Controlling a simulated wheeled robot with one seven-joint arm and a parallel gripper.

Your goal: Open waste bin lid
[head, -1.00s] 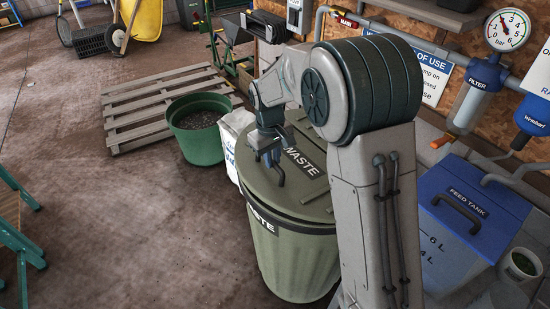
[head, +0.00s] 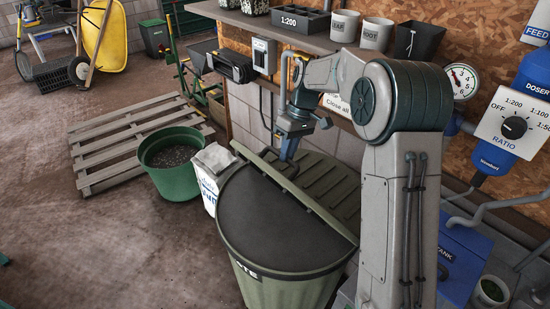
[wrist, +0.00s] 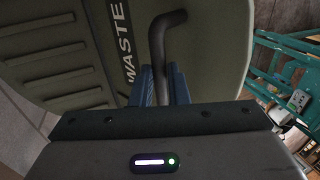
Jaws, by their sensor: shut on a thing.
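The green waste bin (head: 290,288) stands in the middle of the head view. Its lid (head: 325,190) is swung up and back, its ribbed face and thick edge showing behind the dark mouth (head: 275,228). My gripper (head: 288,157) is at the lid's far left side. In the wrist view, my gripper's blue fingers (wrist: 160,88) are shut on the dark bent lid handle (wrist: 159,45). The lid's WASTE label (wrist: 123,42) shows beside it. The handle is mostly hidden in the head view.
A green tub (head: 175,160) of soil and a white sack (head: 212,165) stand left of the bin. A wooden pallet (head: 135,140) lies behind them. A shelf (head: 290,35) with pots runs above, and a blue feed tank (head: 465,262) stands right.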

